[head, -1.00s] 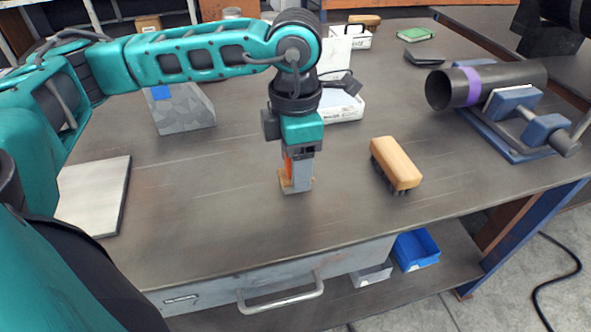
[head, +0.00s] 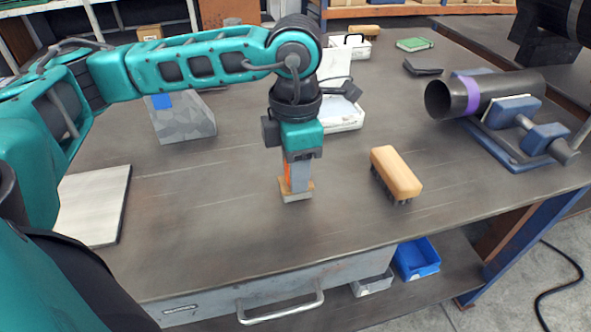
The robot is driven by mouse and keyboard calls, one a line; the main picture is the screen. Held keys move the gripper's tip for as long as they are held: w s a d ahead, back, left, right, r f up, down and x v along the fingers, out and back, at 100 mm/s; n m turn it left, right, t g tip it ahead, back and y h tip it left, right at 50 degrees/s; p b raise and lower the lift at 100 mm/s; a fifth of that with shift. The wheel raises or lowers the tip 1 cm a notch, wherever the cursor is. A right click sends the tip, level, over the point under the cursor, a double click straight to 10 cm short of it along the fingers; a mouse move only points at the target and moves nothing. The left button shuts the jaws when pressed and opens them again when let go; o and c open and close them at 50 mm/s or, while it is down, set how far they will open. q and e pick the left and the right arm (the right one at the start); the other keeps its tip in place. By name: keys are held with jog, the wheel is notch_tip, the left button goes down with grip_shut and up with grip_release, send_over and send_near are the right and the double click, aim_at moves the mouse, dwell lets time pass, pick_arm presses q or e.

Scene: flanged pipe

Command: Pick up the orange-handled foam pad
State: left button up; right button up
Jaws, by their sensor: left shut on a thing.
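The foam pad (head: 296,197) is a small block with a tan top layer and a pale lower layer. Its orange handle (head: 287,171) shows beside the grey fingers. My left gripper (head: 299,180) points straight down from above and is shut on the orange handle. The pad is level and at or just above the tabletop; I cannot tell whether it touches. The near finger hides part of the handle. My right gripper is not in view.
A wooden brush (head: 397,173) lies right of the pad. A black pipe with a purple band (head: 472,95) rests on a blue stand at the right. A pale flat plate (head: 92,205) lies at left, a grey angled block (head: 183,117) behind. The table front is clear.

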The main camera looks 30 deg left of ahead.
pick_arm(q)
notch_tip(320, 180, up, 19)
jog(key=p, duration=0.3)
jog(key=shift+r+p, duration=0.2)
jog(key=shift+p, duration=0.2)
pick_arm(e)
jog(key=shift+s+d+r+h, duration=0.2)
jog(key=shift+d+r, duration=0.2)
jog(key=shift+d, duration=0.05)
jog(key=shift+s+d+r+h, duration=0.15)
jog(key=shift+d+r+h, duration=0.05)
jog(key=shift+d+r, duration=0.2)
pick_arm(q)
jog(key=o, duration=0.5)
jog(key=shift+c, duration=0.2)
jog(key=c, duration=0.3)
jog(key=shift+c, duration=0.2)
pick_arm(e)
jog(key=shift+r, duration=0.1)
